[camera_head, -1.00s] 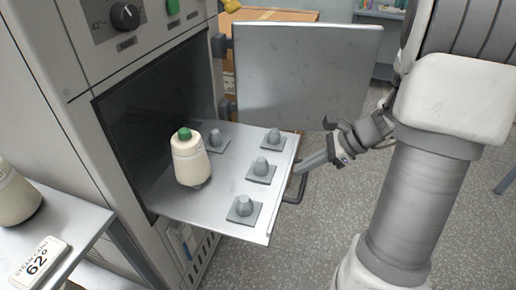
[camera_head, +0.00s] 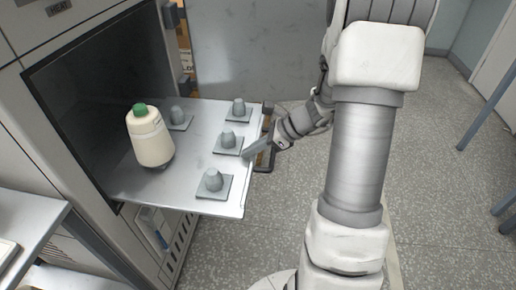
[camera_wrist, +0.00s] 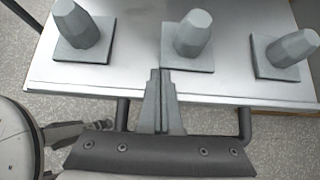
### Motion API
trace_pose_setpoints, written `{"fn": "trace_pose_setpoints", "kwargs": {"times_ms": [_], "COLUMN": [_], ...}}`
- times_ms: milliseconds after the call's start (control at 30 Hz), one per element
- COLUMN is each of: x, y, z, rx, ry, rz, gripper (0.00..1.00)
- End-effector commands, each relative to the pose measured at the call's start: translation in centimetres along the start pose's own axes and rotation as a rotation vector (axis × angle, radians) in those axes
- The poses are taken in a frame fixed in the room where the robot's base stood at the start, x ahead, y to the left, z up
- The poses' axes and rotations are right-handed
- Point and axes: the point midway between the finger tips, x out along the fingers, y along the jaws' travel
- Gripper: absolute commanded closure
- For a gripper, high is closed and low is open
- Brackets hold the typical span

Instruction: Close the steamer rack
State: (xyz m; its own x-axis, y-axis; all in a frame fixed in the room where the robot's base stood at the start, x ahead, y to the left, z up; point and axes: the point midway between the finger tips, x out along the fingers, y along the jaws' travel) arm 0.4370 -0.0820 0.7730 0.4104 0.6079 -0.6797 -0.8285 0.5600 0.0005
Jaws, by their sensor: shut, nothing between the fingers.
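The steamer rack (camera_head: 190,194) is a flat metal tray sticking out of the open steamer chamber. It carries several grey pegs on square plates and one cream bobbin with a green tip (camera_head: 150,136) at its left part. My gripper (camera_head: 252,151) is at the rack's outer edge, beside the middle peg. In the wrist view my gripper (camera_wrist: 162,75) is shut and empty, its fingertips over the rack's front lip (camera_wrist: 110,92), just short of the middle peg (camera_wrist: 190,38). The dark rack handle (camera_wrist: 243,125) passes below the gripper. Whether the fingers touch the rack is unclear.
The steamer door (camera_head: 250,55) stands open behind the rack. The dark chamber (camera_head: 85,95) is at the left. A side shelf (camera_head: 25,225) is at the lower left.

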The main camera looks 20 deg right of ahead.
Motion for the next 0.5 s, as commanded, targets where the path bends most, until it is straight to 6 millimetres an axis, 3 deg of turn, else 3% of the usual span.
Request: {"fn": "trace_pose_setpoints", "kwargs": {"times_ms": [500], "x": [0.60], "y": [0.03], "z": [0.54], "rx": [-0.002], "ry": [0.001], "rz": [0.001], "gripper": [1.00]}}
